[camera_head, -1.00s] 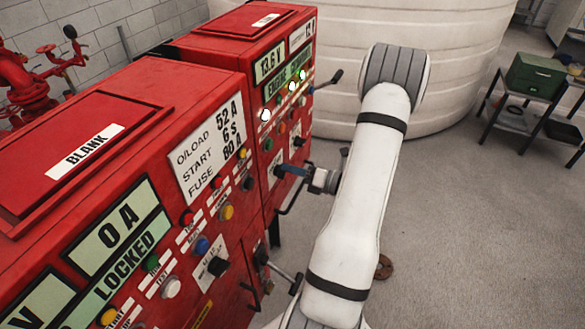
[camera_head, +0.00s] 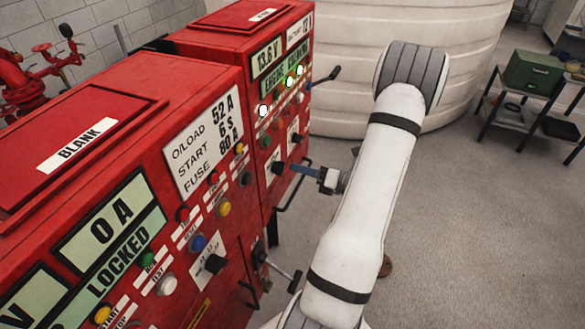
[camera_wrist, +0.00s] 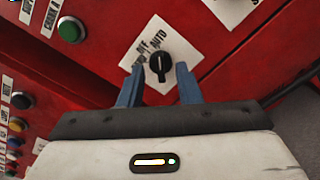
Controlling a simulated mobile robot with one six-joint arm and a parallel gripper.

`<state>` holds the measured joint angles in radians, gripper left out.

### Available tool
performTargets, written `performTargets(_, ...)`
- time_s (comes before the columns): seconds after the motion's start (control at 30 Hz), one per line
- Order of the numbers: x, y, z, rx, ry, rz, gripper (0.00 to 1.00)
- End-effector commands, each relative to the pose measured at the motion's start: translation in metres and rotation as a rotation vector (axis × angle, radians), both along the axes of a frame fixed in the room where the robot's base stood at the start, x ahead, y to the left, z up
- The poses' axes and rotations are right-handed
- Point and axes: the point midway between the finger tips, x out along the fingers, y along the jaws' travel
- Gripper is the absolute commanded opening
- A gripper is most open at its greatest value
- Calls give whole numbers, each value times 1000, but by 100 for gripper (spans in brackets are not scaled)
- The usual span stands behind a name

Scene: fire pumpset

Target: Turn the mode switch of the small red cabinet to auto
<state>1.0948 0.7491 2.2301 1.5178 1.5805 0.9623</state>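The small red cabinet (camera_head: 240,98) stands beyond the larger one in the head view. Its mode switch (camera_head: 278,168) is a black knob on a white plate. In the wrist view the switch (camera_wrist: 159,64) shows close up, ahead of and between my blue fingertips, with OFF and AUTO printed above it. A pale mark on the knob points roughly up in the picture; its exact position is hard to tell. My gripper (camera_head: 297,168) is open and empty, facing the switch, with a small gap between fingertips and knob in the head view.
The larger red cabinet (camera_head: 120,92) fills the left side with buttons and knobs. A black lever handle (camera_head: 325,78) juts from the small cabinet. A green button (camera_wrist: 71,29) and a second white plate (camera_wrist: 230,10) flank the switch. Open floor (camera_head: 450,220) lies right.

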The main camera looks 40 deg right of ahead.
Motion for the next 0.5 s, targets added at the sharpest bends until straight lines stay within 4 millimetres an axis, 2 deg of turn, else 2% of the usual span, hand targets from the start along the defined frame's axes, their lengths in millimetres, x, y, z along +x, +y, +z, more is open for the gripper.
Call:
performTargets(0.2, -28, -17, -2, 0, 1, -2, 31)
performTargets(0.5, -36, -21, 0, 0, 1, 1, 31)
